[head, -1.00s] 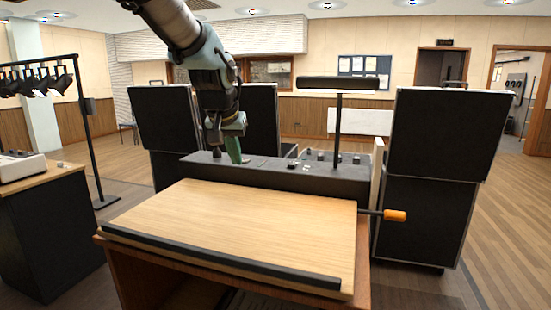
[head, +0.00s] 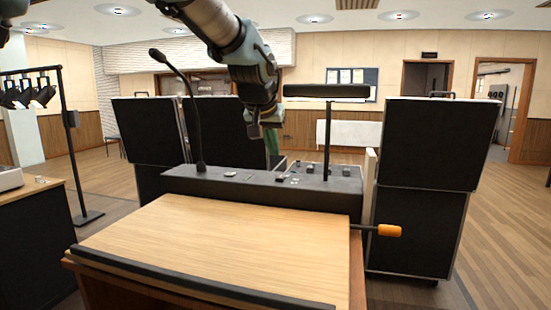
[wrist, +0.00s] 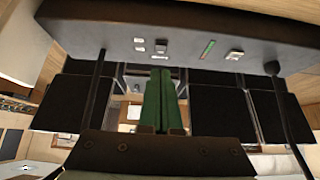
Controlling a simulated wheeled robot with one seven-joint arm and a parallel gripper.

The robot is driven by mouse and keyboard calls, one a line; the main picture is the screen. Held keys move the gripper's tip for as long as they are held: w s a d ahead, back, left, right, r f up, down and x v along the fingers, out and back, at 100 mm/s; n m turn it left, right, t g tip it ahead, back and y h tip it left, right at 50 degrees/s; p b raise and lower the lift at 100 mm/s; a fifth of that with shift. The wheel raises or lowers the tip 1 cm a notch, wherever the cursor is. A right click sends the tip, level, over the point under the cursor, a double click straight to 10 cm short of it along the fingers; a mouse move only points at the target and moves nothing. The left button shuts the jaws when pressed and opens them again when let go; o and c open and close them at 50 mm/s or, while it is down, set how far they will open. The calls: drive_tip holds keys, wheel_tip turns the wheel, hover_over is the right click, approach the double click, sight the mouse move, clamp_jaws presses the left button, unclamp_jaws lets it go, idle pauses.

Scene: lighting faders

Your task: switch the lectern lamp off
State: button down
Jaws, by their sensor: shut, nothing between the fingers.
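The lectern lamp (head: 327,91) is a dark bar on a thin post at the right of the lectern's black console (head: 230,183). Whether it is lit I cannot tell. Small controls (head: 295,166) sit on the console near the post. In the wrist view the console shows pale switches (wrist: 160,50), another pale switch (wrist: 235,55) and a red-green strip (wrist: 208,50). The lamp post (wrist: 95,95) is at left there. My gripper (head: 273,152) points down beyond the console, left of the post. Its green fingers (wrist: 163,74) are together, empty, apart from the switches in the wrist view.
A gooseneck microphone (head: 190,95) rises from the console's left. A rod with an orange handle (head: 389,230) sticks out right of the wooden lectern top (head: 220,235). Black cases (head: 435,145) stand at the right, others behind. Open floor lies farther right.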

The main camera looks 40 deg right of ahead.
sight(280, 177)
drive_tip(key=p+x, duration=0.2)
drive_tip(key=x, duration=0.6)
drive_tip(key=shift+w+d+f+p, duration=0.1)
drive_tip(key=shift+d+f+p, duration=0.15)
drive_tip(key=shift+p, duration=0.15)
drive_tip(key=shift+w+f, duration=0.1)
drive_tip(key=shift+f, duration=0.15)
drive_tip(key=shift+f, duration=0.1)
drive_tip(key=shift+f+b, duration=0.25)
drive_tip(key=shift+b, duration=0.2)
drive_tip(key=shift+r, duration=0.2)
drive_tip(key=shift+r+p, duration=0.55)
drive_tip(key=shift+r, duration=0.15)
